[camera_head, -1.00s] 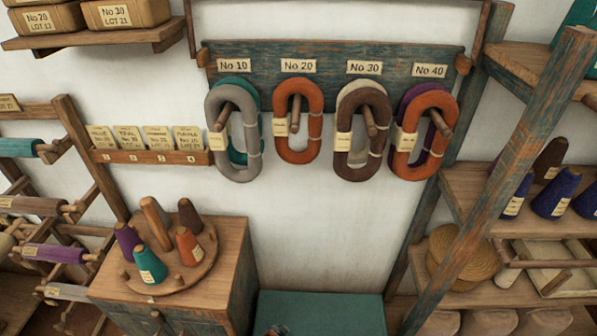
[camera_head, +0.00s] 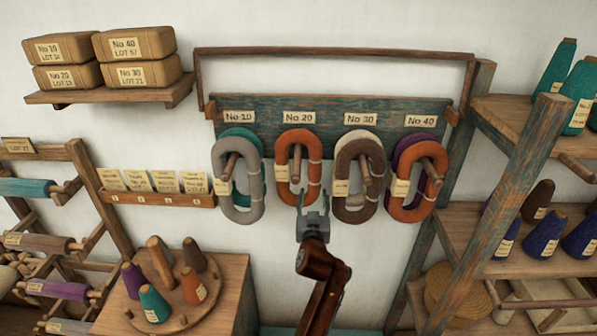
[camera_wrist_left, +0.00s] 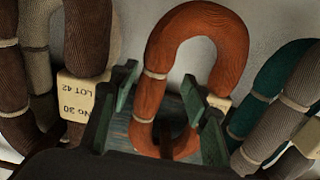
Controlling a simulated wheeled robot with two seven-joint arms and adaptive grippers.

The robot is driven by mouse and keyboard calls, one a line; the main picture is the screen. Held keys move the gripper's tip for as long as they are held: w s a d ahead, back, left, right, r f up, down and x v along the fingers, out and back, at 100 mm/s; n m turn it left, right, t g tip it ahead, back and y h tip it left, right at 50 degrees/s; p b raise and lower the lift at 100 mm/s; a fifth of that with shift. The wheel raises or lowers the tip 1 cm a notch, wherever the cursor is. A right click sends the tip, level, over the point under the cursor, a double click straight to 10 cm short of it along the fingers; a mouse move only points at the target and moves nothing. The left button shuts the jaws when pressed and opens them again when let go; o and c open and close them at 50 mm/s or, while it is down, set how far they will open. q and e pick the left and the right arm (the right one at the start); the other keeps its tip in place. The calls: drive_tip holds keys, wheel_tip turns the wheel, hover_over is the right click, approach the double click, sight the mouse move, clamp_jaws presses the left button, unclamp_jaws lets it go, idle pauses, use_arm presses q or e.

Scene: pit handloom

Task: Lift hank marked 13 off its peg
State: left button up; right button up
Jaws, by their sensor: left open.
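Pairs or single ring-shaped hanks hang on pegs of a blue-green board (camera_head: 270,110) in the head view: grey over teal (camera_head: 226,198) under No 10, orange (camera_head: 283,158) under No 20, brown over cream (camera_head: 344,205) under No 30, orange over purple (camera_head: 410,214) under No 40. No tag legibly shows 13. My left gripper (camera_head: 313,206) is open and empty just below and in front of the No 20 hank. In the left wrist view the orange hank (camera_wrist_left: 150,95) appears between the open fingers (camera_wrist_left: 162,92); contact is unclear. My right gripper is out of view.
The brown hank's tag (camera_wrist_left: 76,102) reads No 30 LOT 42, close beside the left finger. The grey hank (camera_wrist_left: 276,125) is on the other side. A cabinet with a round cone stand (camera_head: 185,300) is lower left. A slanted post (camera_head: 505,195) and shelves stand right.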

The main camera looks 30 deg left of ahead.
sight(314, 188)
use_arm(q)
drive_tip(key=p+x, duration=0.2)
drive_tip(key=x, duration=0.4)
drive_tip(key=shift+w+r, duration=0.15)
drive_tip(key=shift+w, duration=0.15)
drive_tip(key=shift+w+a, duration=0.1)
drive_tip(key=shift+w, duration=0.2)
drive_tip(key=shift+s, duration=0.1)
drive_tip(key=shift+c, duration=0.2)
drive_tip(key=c, duration=1)
